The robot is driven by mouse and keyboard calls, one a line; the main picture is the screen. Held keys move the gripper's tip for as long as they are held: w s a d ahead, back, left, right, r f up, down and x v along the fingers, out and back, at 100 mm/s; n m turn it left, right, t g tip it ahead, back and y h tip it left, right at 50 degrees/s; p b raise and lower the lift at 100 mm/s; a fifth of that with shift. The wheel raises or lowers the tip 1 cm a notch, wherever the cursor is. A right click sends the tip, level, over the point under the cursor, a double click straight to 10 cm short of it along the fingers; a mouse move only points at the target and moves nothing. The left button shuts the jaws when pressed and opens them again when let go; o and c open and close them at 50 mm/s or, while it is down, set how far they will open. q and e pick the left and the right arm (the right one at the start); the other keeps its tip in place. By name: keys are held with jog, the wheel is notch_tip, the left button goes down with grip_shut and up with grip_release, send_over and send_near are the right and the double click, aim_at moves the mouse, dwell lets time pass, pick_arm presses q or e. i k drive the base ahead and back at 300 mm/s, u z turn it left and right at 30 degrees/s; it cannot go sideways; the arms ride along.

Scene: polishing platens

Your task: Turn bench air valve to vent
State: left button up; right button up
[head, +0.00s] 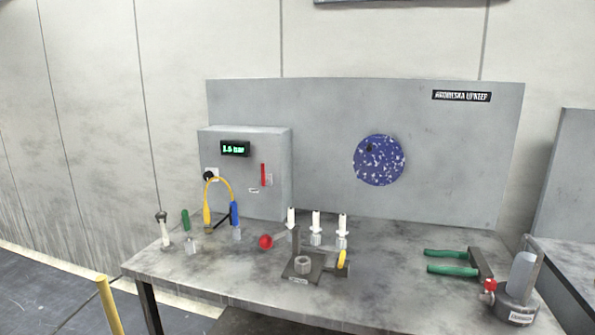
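A grey box (223,175) stands at the back left of the workbench. A red upright lever (263,174) is on its front, with a pale plate beside it and a small label (253,190) below; the label is too small to read. This lever looks like the air valve, but I cannot tell for certain. A dark display (235,149) on the box shows green digits that look like 1.6 bar. A yellow hose (224,182) arches from a black fitting (209,175) on the box. Neither of my grippers is in view.
The bench (210,264) bears several white-topped pieces (316,221), a dark fixture (301,266), a red ball knob (265,242), green-handled pliers (452,262) and a labelled canister (519,290). A speckled blue disc (379,160) is on the back panel. The bench's front left is clear.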

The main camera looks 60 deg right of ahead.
aim_at(264, 181)
jog(key=k, duration=0.25)
jog(key=z, duration=0.85)
